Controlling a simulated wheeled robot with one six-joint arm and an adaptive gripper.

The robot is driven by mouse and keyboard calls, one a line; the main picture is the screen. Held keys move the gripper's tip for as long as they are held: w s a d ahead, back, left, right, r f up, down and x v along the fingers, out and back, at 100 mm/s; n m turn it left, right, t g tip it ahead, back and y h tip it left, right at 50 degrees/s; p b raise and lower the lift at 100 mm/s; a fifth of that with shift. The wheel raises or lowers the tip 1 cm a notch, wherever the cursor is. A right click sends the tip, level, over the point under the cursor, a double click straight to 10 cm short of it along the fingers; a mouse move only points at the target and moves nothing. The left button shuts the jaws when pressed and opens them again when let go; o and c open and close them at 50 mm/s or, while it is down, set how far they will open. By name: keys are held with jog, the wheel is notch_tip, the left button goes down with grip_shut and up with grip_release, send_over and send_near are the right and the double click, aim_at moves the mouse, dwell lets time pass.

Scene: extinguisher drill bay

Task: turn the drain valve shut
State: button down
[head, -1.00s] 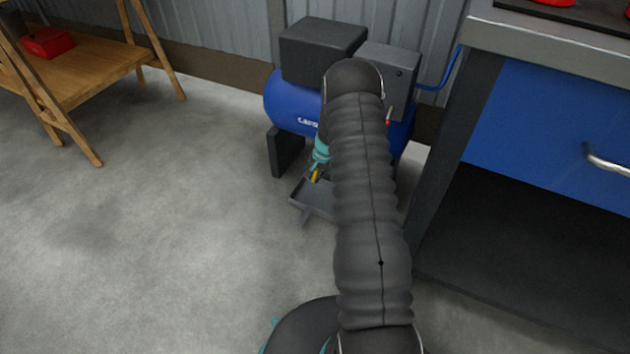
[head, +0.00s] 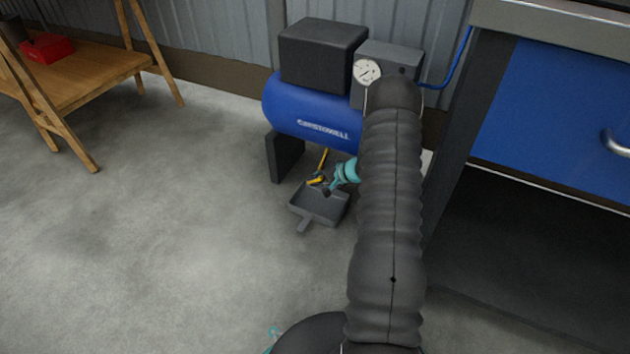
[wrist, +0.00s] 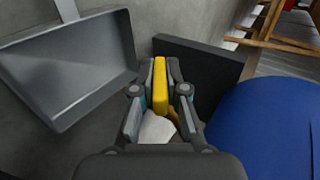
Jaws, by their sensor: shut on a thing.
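The drain valve's yellow handle (head: 316,181) is low under the blue compressor tank (head: 310,118), just above a grey drip tray (head: 312,208). My gripper (head: 325,184) reaches it from the right, below the tank. In the wrist view my gripper (wrist: 162,74) is shut on the yellow handle (wrist: 160,88), one finger on each side of it. The valve body is hard to make out, so how far the valve is turned cannot be told.
The drip tray also shows in the wrist view (wrist: 70,65), left of my fingers. A dark tank foot (head: 285,155) stands left of the valve. A workbench (head: 480,140) is close on the right. The floor at left is clear up to a wooden stand (head: 95,75).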

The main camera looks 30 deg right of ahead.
jog(key=t+y, duration=0.2)
jog(key=t, duration=0.1)
jog(key=shift+f+y, duration=0.1)
jog(key=shift+y, duration=0.2)
jog(key=shift+a+t+y, duration=0.1)
jog(key=shift+t+y, duration=0.8)
jog(key=shift+t, duration=0.4)
jog(key=c, duration=1.2)
grip_release()
